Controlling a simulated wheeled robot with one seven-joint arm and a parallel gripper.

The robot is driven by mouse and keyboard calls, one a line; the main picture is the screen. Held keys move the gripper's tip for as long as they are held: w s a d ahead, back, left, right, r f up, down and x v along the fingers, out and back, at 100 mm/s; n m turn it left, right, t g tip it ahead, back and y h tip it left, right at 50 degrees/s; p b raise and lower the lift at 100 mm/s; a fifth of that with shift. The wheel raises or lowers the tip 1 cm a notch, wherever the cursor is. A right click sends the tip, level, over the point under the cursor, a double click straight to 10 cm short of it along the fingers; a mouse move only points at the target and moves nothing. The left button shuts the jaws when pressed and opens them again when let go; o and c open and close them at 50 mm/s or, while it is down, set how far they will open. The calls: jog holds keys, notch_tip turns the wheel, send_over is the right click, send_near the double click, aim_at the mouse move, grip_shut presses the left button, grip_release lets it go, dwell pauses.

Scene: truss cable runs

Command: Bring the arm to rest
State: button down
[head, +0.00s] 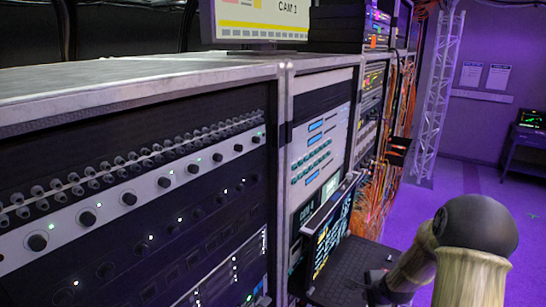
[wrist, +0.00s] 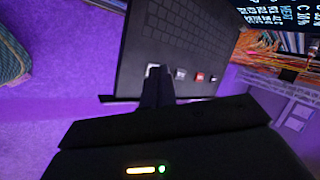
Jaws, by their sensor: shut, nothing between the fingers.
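My gripper (wrist: 156,76) is shut and empty in the wrist view. Its dark fingertips overlap the front edge of a black keyboard tray (wrist: 190,30), beside a row of small white, grey and red buttons (wrist: 200,77). I cannot tell whether the fingertips touch the tray. In the head view, my arm, with a dark rounded joint and wood-coloured links, is at the lower right. It reaches left to the same keyboard tray (head: 352,262), which juts from the rack below a lit screen (head: 330,232). My arm partly hides the tray there.
Equipment racks (head: 150,200) with knobs and lights line the left. Orange cables (head: 378,190) hang from the farther racks. A white truss (head: 437,95) stands upright beyond, and a dark stand with a monitor (head: 530,118) is at far right. The purple floor (head: 470,188) between is open.

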jog(key=s+a+r+n+g+b, duration=0.2)
jog(key=s+a+n, duration=0.4)
jog(key=s+n, duration=0.3)
jog(key=s+a+r+n+g+b, duration=0.2)
jog(key=s+a+r+n, duration=0.2)
jog(key=s+n, duration=0.5)
jog(key=s+a, duration=0.2)
jog(key=s, duration=0.1)
jog(key=shift+s+a+b, duration=0.3)
jog(key=shift+s, duration=0.05)
jog(key=shift+a, duration=0.1)
